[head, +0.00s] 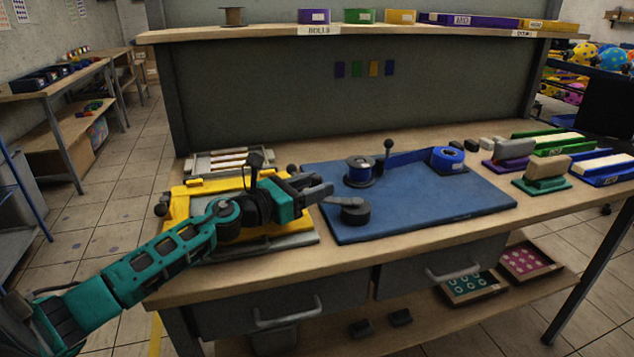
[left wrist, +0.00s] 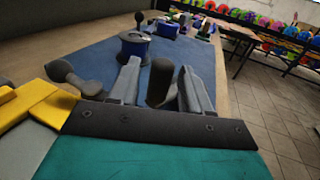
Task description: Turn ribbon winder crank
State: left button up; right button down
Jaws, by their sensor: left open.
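The ribbon winder sits on a blue board (head: 440,205) on the bench. It has a blue spool (head: 360,174) on a dark hub, a blue ribbon strip and a second blue roll (head: 447,158). A dark crank part (head: 355,214) with a grey arm on top is at the board's front left. My left gripper (head: 328,190) reaches in from the left, just beside and above this part. In the left wrist view, a dark upright knob (left wrist: 160,85) stands between my left gripper's (left wrist: 168,90) open fingers; contact cannot be told. My right gripper is out of view.
A yellow press (head: 182,205) lies under my left arm, with a dark lever knob (head: 292,168) close by. A black-knobbed post (head: 387,148) rises behind the spool. Stamps and coloured ink pads (head: 542,184) fill the bench's right side. The board's front right is clear.

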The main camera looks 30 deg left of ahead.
pick_arm(q)
jog(key=shift+w+d, duration=0.2)
jog(key=shift+w, duration=0.25)
jog(key=shift+c, duration=0.4)
grip_shut()
